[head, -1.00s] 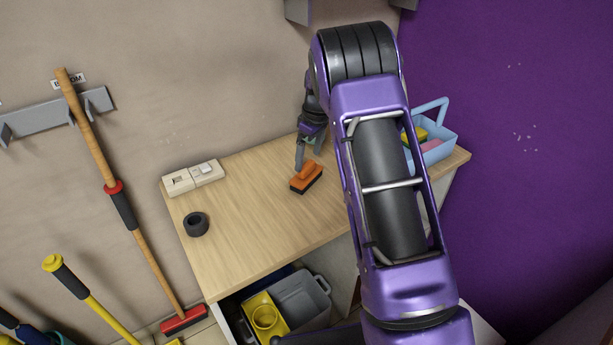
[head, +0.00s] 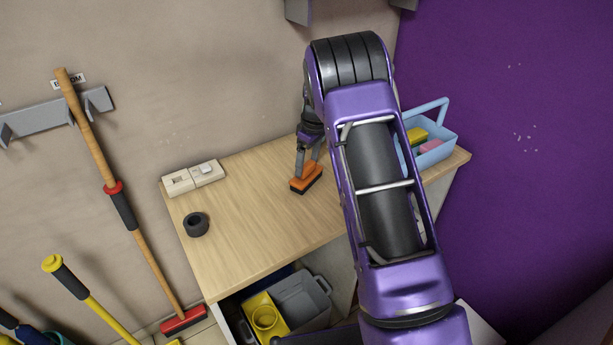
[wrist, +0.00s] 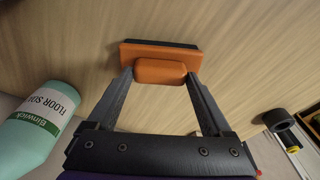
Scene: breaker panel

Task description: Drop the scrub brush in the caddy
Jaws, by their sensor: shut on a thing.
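The scrub brush (head: 306,180) is orange with dark bristles and lies on the wooden table top (head: 255,225). My gripper (head: 307,168) points down over it and is shut on its raised grip. In the wrist view the two fingers sit on either side of the orange grip of the brush (wrist: 160,70). The brush seems to rest on the table; a small lift cannot be ruled out. The caddy (head: 435,150) is light blue with an upright handle and stands at the table's right end. It holds a yellow thing and a pink thing. My arm hides its left part.
A black roll of tape (head: 196,224) and a pale switch block (head: 193,177) lie on the left of the table. A mint bottle (wrist: 40,130) shows near my gripper in the wrist view. A red-headed broom (head: 125,210) leans on the wall.

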